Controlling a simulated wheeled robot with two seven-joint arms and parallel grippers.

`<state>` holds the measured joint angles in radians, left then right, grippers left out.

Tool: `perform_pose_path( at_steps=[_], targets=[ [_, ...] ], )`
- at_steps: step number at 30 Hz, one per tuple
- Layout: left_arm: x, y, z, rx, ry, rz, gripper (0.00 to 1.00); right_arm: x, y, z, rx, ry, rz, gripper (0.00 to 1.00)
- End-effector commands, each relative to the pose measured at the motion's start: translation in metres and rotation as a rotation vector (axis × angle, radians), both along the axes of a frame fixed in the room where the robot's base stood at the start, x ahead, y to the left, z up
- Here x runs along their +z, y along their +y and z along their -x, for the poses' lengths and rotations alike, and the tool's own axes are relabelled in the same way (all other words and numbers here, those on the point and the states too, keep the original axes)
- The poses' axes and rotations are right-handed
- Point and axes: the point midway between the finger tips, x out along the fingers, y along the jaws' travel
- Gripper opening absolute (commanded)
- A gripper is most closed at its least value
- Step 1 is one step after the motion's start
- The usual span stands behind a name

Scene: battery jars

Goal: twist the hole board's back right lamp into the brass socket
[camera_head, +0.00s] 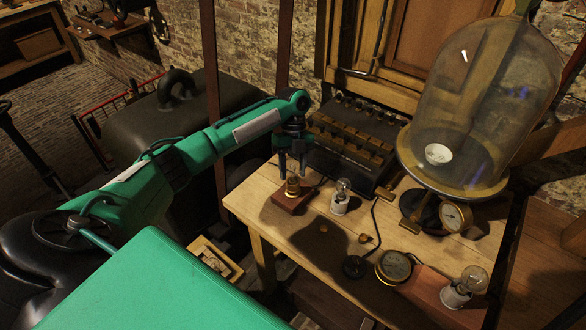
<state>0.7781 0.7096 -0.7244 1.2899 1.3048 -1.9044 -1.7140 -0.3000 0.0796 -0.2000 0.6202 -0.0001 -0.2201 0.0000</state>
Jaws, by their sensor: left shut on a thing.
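My left gripper (293,172) reaches in from the left and points down over the back left part of the wooden table. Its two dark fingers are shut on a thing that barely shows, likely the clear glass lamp. The brass socket (292,187) stands on a small red-brown wooden block (291,203) directly below the fingers. I cannot tell whether the lamp touches the socket. One clear bulb in a white holder (341,196) stands just to the right. Another bulb in a white holder (459,293) stands at the front right. I cannot make out the hole board for sure. My right gripper is not in view.
A dark case with several brass-topped blocks (352,140) stands behind the socket. A large glass bell jar (480,100) stands at the back right. The table's left front (262,222) is bare.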

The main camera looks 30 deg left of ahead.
Motion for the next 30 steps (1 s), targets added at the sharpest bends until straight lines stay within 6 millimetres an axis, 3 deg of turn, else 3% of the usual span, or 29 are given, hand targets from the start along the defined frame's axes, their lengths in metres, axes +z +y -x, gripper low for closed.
perform_pose_path(
  at_steps=[1, 4, 16, 24, 30],
  targets=[
    [-0.001, 0.001, 0.001, 0.001, 0.002, -0.002, 0.52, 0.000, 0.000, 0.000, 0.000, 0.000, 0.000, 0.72],
    [-0.001, 0.001, 0.001, 0.001, 0.002, -0.002, 0.72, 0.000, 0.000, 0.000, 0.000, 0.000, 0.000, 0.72],
    [0.006, 0.002, -0.003, 0.003, -0.001, -0.001, 0.72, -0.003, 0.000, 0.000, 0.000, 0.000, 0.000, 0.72],
    [0.052, 0.014, -0.023, 0.004, -0.004, -0.001, 0.72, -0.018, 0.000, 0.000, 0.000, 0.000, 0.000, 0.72],
    [0.083, 0.022, -0.033, 0.004, -0.002, -0.002, 0.72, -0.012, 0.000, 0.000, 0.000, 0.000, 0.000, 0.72]
  ],
)
